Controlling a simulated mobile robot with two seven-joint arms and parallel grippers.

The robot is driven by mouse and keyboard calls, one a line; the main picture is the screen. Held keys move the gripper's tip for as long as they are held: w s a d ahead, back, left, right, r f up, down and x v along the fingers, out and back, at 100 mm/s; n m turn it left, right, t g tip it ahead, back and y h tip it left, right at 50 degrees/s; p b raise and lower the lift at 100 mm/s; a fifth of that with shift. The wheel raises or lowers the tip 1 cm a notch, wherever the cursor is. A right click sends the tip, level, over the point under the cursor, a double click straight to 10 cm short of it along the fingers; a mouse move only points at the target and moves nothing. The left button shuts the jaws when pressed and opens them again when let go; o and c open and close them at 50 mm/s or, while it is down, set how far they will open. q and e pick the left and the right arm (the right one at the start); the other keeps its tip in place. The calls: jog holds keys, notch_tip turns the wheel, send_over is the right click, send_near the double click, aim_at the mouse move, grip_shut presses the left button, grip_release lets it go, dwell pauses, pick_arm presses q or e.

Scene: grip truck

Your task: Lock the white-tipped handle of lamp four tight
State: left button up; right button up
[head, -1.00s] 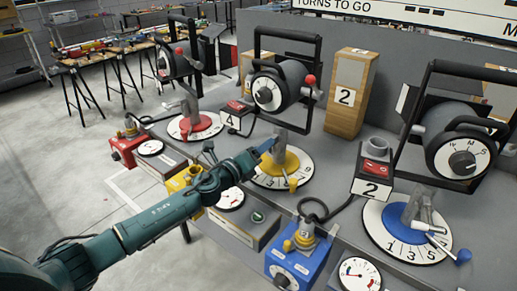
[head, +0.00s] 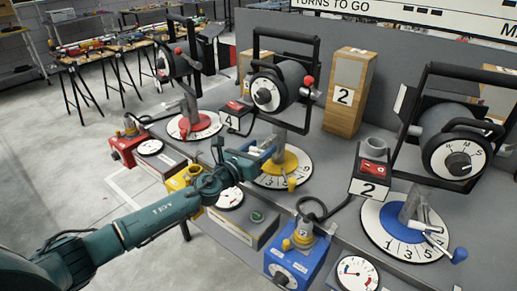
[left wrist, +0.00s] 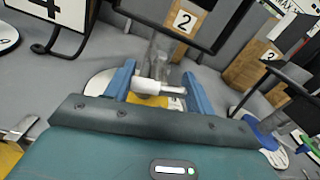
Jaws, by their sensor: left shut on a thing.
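Lamp four (head: 281,84) is the middle black lamp in a frame, standing on a yellow-centred numbered disc (head: 262,181). A red-topped box marked 4 (head: 238,115) sits just left of it. My left gripper (head: 262,152) is at the foot of the lamp's post, above the disc. In the left wrist view the white handle tip (left wrist: 158,87) lies crosswise between the two blue fingers (left wrist: 158,90), and the gripper is shut on it. My right gripper is in neither view.
Another lamp (head: 455,140) on a blue-centred disc (head: 413,252) stands at right, with a box marked 2 (head: 369,190). A wooden block marked 2 (head: 349,92) stands behind. A blue box (head: 296,262) and a yellow box (head: 183,178) line the front edge.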

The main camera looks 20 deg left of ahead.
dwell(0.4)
pick_arm(q)
jog(key=o, duration=1)
jog(key=b+v, duration=0.1)
jog(key=v, duration=1.2)
jog(key=shift+s, duration=0.1)
